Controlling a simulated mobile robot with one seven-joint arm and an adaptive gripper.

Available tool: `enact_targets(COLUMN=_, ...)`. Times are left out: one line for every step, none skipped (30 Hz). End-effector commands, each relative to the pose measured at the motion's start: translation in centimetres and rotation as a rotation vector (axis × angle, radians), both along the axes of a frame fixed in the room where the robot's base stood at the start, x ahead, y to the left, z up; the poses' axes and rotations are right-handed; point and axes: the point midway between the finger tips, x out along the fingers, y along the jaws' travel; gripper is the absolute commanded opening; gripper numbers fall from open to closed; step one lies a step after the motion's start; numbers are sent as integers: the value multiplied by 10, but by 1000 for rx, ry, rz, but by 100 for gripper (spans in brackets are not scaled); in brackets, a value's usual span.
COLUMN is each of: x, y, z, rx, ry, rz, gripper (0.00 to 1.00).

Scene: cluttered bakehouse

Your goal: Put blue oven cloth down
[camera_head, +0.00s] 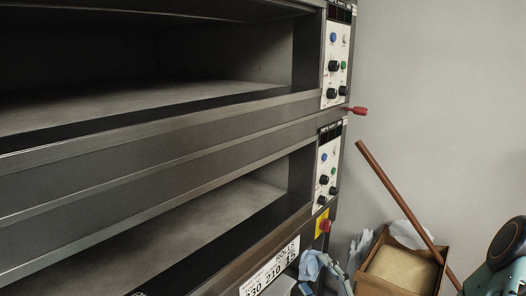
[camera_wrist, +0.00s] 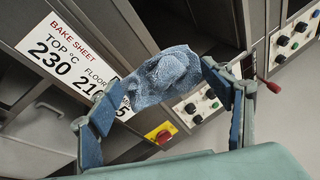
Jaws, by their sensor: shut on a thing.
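The blue oven cloth (camera_wrist: 165,76) is a crumpled, speckled blue bundle. It is pinched between the two fingers of my gripper (camera_wrist: 163,88), which is shut on it. In the head view the cloth (camera_head: 311,264) shows low down, held in front of the lower oven's front, close to the white label. My gripper (camera_head: 328,264) is partly cut off there by the bottom edge. No surface is seen touching the cloth from below.
Two oven decks stand open at left, the upper (camera_head: 150,95) and lower (camera_head: 200,225). Control panels (camera_head: 328,165), a red handle (camera_head: 357,110) and a white label (camera_head: 268,272) are on the front.

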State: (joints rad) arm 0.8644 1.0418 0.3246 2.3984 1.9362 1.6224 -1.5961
Motion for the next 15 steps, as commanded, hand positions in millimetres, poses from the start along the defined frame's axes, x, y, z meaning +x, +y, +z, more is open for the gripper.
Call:
enact_targets(x=0, y=0, z=19, rx=1, ry=0, rz=-1, gripper=53)
enact_targets(x=0, y=0, z=24, rx=1, ry=0, rz=-1, gripper=53)
enact_targets(x=0, y=0, z=31, rx=1, ry=-1, rz=0, gripper=53)
enact_targets(x=0, y=0, z=35, rx=1, ry=-1, rz=0, gripper=53)
enact_targets(x=0, y=0, z=40, rx=0, ry=0, rz=0, gripper=53)
enact_targets(x=0, y=0, z=47, rx=1, ry=-1, rz=0, gripper=53)
enact_targets(x=0, y=0, z=52, rx=1, ry=-1, rz=0, gripper=53)
enact_targets(x=0, y=0, z=57, rx=1, ry=-1, rz=0, gripper=53)
enact_targets(x=0, y=0, z=63, rx=1, ry=-1, rz=0, gripper=53)
enact_targets(x=0, y=0, z=68, rx=1, ry=0, rz=0, gripper=53)
enact_targets(x=0, y=0, z=72, rx=1, ry=0, rz=0, gripper=53)
enact_targets(x=0, y=0, z=79, rx=1, ry=0, rz=0, gripper=53)
enact_targets(x=0, y=0, z=84, rx=1, ry=-1, rz=0, gripper=53)
enact_targets(x=0, y=0, z=89, rx=1, ry=-1, rz=0, gripper=53)
enact_targets(x=0, y=0, z=95, rx=1, ry=0, rz=-1, gripper=53)
